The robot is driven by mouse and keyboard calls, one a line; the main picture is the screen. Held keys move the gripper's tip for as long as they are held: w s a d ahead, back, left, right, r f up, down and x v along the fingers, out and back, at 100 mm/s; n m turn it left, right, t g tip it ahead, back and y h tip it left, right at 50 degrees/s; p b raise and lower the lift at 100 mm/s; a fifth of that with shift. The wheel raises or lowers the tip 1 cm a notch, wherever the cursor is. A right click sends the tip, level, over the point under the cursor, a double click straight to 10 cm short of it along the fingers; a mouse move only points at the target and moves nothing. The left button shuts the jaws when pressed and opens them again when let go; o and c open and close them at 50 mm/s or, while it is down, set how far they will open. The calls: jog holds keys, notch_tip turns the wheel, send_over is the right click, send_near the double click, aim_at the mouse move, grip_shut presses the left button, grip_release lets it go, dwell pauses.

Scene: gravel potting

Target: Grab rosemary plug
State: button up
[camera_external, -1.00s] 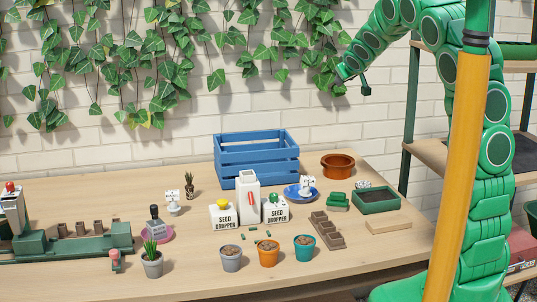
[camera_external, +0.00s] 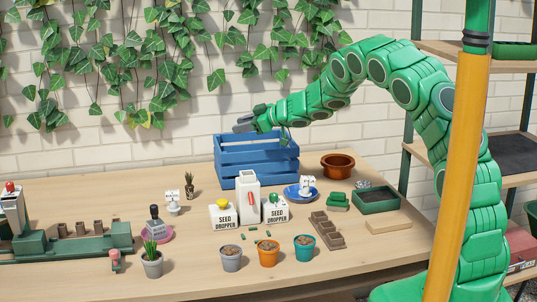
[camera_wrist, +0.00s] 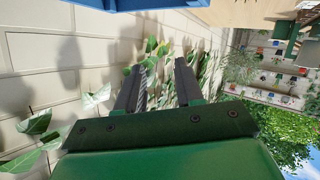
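My gripper (camera_external: 243,123) is in the air above the left part of the blue crate, pointing left, with nothing in it. In the wrist view its two dark fingers (camera_wrist: 161,70) are apart with a clear gap between them. No plant is labelled rosemary that I can read. A small dark plant plug (camera_external: 190,187) stands on the table left of the blue crate, below and left of my gripper. A spiky green plant in a grey pot (camera_external: 152,264) stands near the table's front edge. I cannot tell which is the rosemary.
The blue slatted crate (camera_external: 257,160) stands at the back of the table. White seed droppers (camera_external: 223,217) stand in front of it. Several gravel-filled pots (camera_external: 268,254) line the front. A green machine (camera_external: 80,242) is at the left. Ivy hangs on the wall behind.

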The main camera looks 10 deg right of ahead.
aim_at(193, 186)
jog(key=s+a+f+n+g+y, duration=0.3)
jog(key=s+a+f+g, duration=0.3)
jog(key=s+a+f, duration=0.35)
jog(key=shift+m, duration=0.5)
jog(key=w+a+f, duration=0.2)
jog(key=w+a, duration=0.1)
jog(key=w+a+f, duration=0.1)
jog(key=a, duration=0.1)
jog(key=shift+w+a+f, duration=0.1)
jog(key=shift+w+a, duration=0.15)
jog(key=shift+f+x, duration=0.25)
jog(key=shift+x, duration=2.65)
jog(key=shift+w, duration=0.2)
grip_shut()
